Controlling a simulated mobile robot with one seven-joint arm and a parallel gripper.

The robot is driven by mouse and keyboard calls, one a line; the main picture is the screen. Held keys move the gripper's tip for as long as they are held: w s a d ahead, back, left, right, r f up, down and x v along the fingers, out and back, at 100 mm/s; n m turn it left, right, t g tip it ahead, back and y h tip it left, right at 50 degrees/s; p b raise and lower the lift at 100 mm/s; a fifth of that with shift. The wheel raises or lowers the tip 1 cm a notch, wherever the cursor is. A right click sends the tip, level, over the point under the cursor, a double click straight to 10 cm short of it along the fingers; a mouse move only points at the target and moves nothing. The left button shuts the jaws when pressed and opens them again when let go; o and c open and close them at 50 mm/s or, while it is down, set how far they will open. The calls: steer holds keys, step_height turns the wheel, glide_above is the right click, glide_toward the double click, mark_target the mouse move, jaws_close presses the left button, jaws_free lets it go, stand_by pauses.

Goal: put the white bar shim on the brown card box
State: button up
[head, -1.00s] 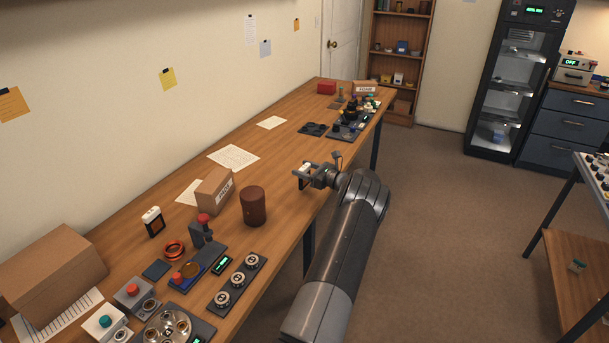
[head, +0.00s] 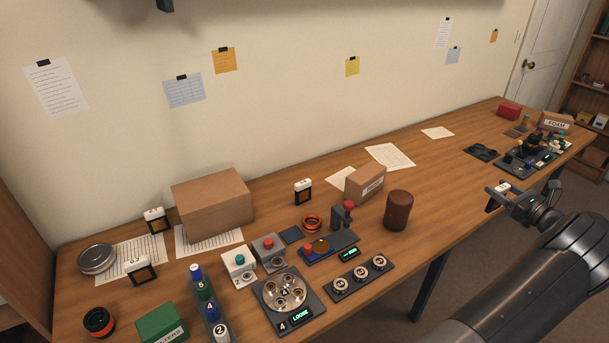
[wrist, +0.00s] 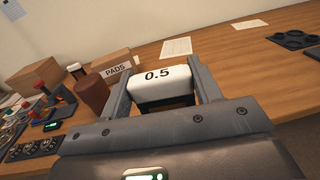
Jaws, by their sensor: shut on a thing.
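My gripper (head: 497,195) is at the right of the head view, over the table's front edge. It is shut on a white bar shim (wrist: 160,83) marked 0.5, which sits between both fingers in the wrist view. A dark part shows below the white bar. The shim looks small in the head view (head: 503,187). The large plain brown card box (head: 212,203) stands near the wall at the left, far from my gripper. Its top is bare. A brown box also shows at the left of the wrist view (wrist: 32,78).
A smaller box marked PADS (head: 365,184) and a dark brown cylinder (head: 398,211) stand between my gripper and the large box. A red-knobbed fixture (head: 343,216) and other white-topped shims (head: 303,186) are near it. A box marked FOAM (head: 555,122) is far right.

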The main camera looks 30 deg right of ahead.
steer(key=w+a+r+n+g+y, duration=0.1)
steer(key=w+a+r+n+y, duration=0.2)
steer(key=w+a, duration=0.7)
steer(key=w+a+r+n+g+y, duration=0.15)
steer(key=w+a+y, duration=0.45)
steer(key=w, duration=0.7)
steer(key=w+a+r+n+y, duration=0.2)
steer(key=w+a+r+n, duration=0.1)
steer(key=w+a, duration=0.75)
steer(key=w+a+r+n+g+y, duration=0.25)
steer(key=w+a, duration=0.25)
steer(key=a, duration=0.7)
steer(key=w+a+r+n+g+y, duration=0.1)
steer(key=w+a+n+g+y, duration=0.2)
steer(key=a, duration=0.8)
steer(key=w+a+r+n+g+y, duration=0.25)
steer(key=w+a, duration=0.35)
steer(key=a, duration=0.6)
steer(key=shift+m+g+h, duration=0.3)
steer(key=shift+m+g, duration=0.05)
steer(key=w+a+f, duration=0.2)
steer(key=a+f, duration=0.1)
steer(key=w+a+f, duration=0.2)
steer(key=a+f, duration=0.1)
steer(key=f, duration=0.1)
steer(key=w+a+f, duration=0.2)
steer(key=a+f, duration=0.1)
steer(key=f, duration=0.1)
steer(key=shift+a+f, duration=0.15)
steer(key=shift+a, duration=0.1)
